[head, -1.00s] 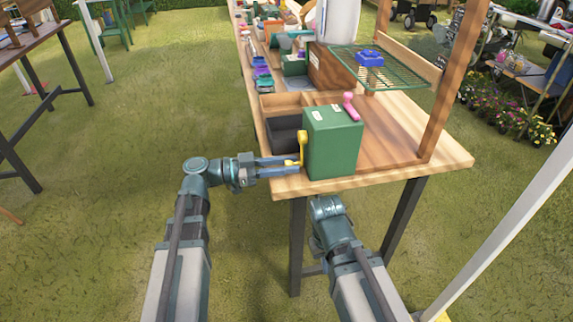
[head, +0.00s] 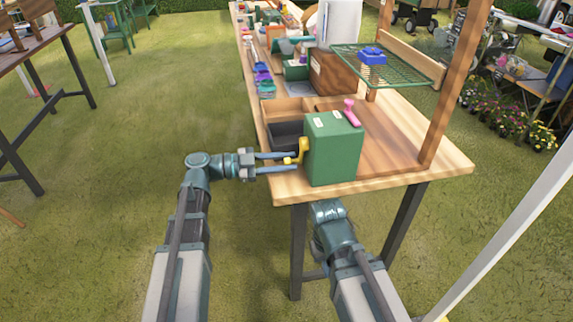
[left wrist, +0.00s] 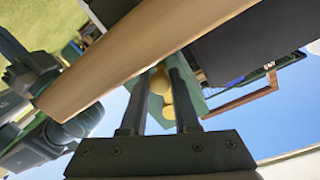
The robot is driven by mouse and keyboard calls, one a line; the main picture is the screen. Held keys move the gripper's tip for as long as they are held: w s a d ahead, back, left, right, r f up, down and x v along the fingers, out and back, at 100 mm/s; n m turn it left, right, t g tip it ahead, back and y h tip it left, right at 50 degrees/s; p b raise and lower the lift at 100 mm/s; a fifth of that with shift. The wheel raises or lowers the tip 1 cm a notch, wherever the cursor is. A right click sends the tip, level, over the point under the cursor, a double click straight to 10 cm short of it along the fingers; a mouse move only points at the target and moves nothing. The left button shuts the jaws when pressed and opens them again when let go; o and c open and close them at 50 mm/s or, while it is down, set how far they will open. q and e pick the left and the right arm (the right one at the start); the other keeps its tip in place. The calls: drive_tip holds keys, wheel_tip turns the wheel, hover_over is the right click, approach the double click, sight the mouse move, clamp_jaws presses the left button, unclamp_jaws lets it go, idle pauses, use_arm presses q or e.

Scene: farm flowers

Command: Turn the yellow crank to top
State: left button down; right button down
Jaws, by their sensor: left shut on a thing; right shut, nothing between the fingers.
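The yellow crank (head: 303,149) is on the left side of the green box (head: 338,155), which stands at the near end of the wooden table. Its arm slants between the box and a handle lower left. My left gripper (head: 291,162) reaches in from the left and is shut on the crank's handle. In the left wrist view the yellow handle (left wrist: 161,88) lies between the two fingers. A pink crank (head: 351,113) stands up from the box's top right. My right arm ends low at the table's near edge; its fingers are hidden.
A wooden post (head: 455,95) rises at the right.

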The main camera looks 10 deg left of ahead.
use_arm(q)
drive_tip(key=shift+w+a+r+m+p, duration=0.25)
drive_tip(key=shift+w+m, duration=0.3)
drive_tip(key=shift+m, duration=0.35)
drive_tip(key=shift+r, duration=0.1)
drive_tip(key=c, duration=0.7)
unclamp_jaws()
drive_tip(key=v, duration=1.3)
drive_tip(key=shift+s+a+r, duration=0.1)
drive_tip(key=shift+a, duration=0.25)
